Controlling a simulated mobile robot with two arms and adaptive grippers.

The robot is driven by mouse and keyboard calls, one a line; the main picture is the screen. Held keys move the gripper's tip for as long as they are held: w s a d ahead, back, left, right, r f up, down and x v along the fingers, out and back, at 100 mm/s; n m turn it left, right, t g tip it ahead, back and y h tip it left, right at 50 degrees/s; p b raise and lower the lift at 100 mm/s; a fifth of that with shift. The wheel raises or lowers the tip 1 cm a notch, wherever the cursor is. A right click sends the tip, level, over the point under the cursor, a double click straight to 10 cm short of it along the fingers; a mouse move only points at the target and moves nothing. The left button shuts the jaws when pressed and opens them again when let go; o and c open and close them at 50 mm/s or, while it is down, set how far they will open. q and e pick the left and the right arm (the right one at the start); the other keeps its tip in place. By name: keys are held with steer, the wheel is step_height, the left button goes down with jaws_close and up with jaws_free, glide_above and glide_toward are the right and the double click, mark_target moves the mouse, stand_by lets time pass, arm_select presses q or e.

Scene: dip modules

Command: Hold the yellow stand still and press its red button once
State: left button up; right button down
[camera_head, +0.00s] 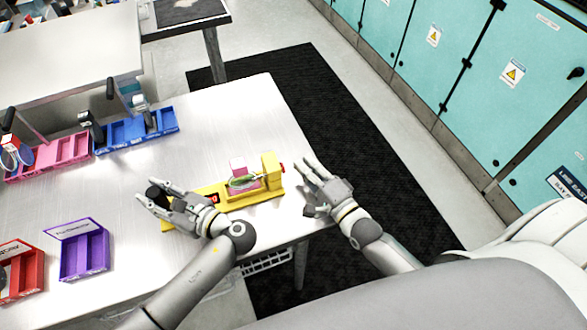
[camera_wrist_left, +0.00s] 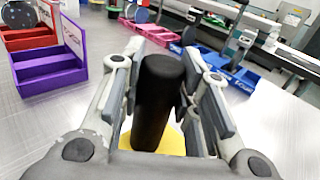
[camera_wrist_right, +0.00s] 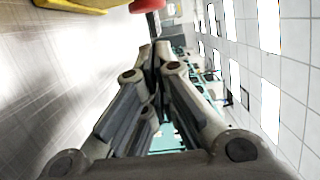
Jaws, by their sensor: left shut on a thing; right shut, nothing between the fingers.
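The yellow stand (camera_head: 242,200) lies near the front right edge of the metal table, with a pink block (camera_head: 238,166) and a greenish ring on it. Its red button (camera_head: 283,168) is on the right end; it also shows at the top of the right wrist view (camera_wrist_right: 146,5). My left gripper (camera_head: 160,199) is shut on the black post (camera_wrist_left: 158,95) at the stand's left end; the post is upright between the fingers. My right gripper (camera_head: 312,172) is shut and empty, just right of the red button, with a small gap between them.
A purple bin (camera_head: 84,256) and a red bin (camera_head: 22,280) stand at the left front. Pink (camera_head: 70,150) and blue (camera_head: 137,130) bins stand farther back on the table (camera_head: 215,120). Beyond the table's right edge are a dark floor mat (camera_head: 330,110) and teal cabinets (camera_head: 460,80).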

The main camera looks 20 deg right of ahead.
arm_select(q)
steer(key=shift+a, duration=0.1)
arm_select(e)
steer(key=v, duration=1)
arm_select(q)
steer(key=o, duration=1.1)
steer(key=shift+c, duration=0.2)
arm_select(e)
steer(key=shift+w, duration=0.1)
arm_select(q)
steer(key=shift+p+v, duration=0.5)
steer(key=shift+v, duration=0.9)
arm_select(e)
steer(key=shift+r, duration=0.5)
arm_select(q)
steer(key=shift+p+v, duration=0.75)
steer(key=shift+v, duration=2.4)
arm_select(e)
steer(key=shift+r, duration=0.75)
arm_select(q)
steer(key=shift+f, duration=0.1)
arm_select(e)
steer(key=shift+f, duration=0.1)
